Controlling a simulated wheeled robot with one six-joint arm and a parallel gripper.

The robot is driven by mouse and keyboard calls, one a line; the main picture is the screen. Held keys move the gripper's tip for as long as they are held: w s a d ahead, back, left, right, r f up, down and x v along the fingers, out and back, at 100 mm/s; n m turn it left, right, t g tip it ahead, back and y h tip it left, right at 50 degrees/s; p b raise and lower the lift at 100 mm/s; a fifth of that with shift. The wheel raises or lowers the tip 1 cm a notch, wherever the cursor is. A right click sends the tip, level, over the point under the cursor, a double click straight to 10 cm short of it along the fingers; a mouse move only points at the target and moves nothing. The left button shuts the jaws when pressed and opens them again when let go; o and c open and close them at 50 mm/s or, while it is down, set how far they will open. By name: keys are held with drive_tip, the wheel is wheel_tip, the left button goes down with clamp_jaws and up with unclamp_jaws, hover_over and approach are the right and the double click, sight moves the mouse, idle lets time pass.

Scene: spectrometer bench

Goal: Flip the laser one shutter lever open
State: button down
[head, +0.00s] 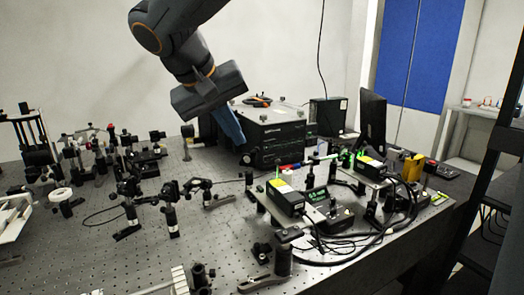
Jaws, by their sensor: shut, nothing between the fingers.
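Thin green upright parts show at both, one at the nearer box (277,172). I cannot tell which box is laser one, nor make out its shutter lever or the lever's position. My gripper (240,142) hangs from the top, its bluish fingers shut and empty, pointing down in front of the large black box. In the picture it is up and left of both lasers, apart from them.
A large black instrument box (272,135) stands behind, a monitor (373,120) to its right. A small controller with a green display (316,195) and looped cables lie beside the lasers. Several posts and mounts crowd the left. Bare perforated bench (205,245) shows at the front middle.

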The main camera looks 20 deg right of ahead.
drive_tip(key=shift+w, duration=0.25)
drive_tip(key=shift+d, duration=0.1)
drive_tip(key=shift+w+d+f+p, duration=0.55)
drive_tip(key=shift+w+d+f, duration=0.1)
drive_tip(key=shift+d+f, duration=0.75)
drive_tip(key=shift+w+d+f+p, duration=0.55)
drive_tip(key=shift+w+d+f, duration=0.15)
drive_tip(key=shift+d+f, duration=0.7)
drive_tip(key=shift+w+d+f+p, duration=0.55)
drive_tip(key=shift+w+d+f, duration=0.1)
drive_tip(key=shift+d+f, duration=0.75)
